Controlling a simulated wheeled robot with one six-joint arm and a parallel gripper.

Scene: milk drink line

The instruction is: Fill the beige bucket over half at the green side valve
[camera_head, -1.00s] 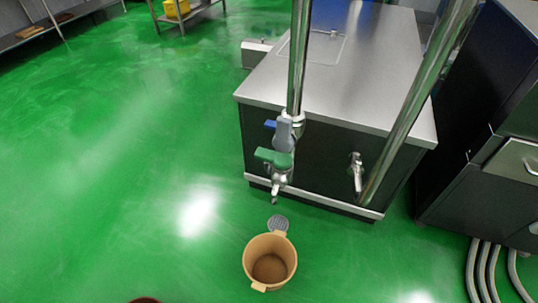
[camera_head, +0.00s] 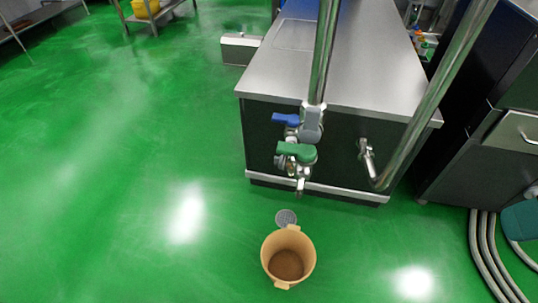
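The beige bucket (camera_head: 269,255) stands upright on the green floor, in front of a small round drain grate (camera_head: 286,217). Its inside shows a brownish bottom and no white milk. The green side valve (camera_head: 297,152) sits low on a vertical steel pipe (camera_head: 322,60), beneath a blue handle (camera_head: 286,119) and a grey fitting (camera_head: 312,124). A short metal spout (camera_head: 300,185) points down below the green handle, and no stream shows from it. In the picture the bucket lies below the spout, apart from it. My gripper is not in view.
A steel-topped counter (camera_head: 350,75) stands behind the valve. A second bent pipe (camera_head: 425,105) comes down at its right. A dark cabinet (camera_head: 470,165) and grey hoses (camera_head: 485,250) are at the right, beside a teal object (camera_head: 520,221).

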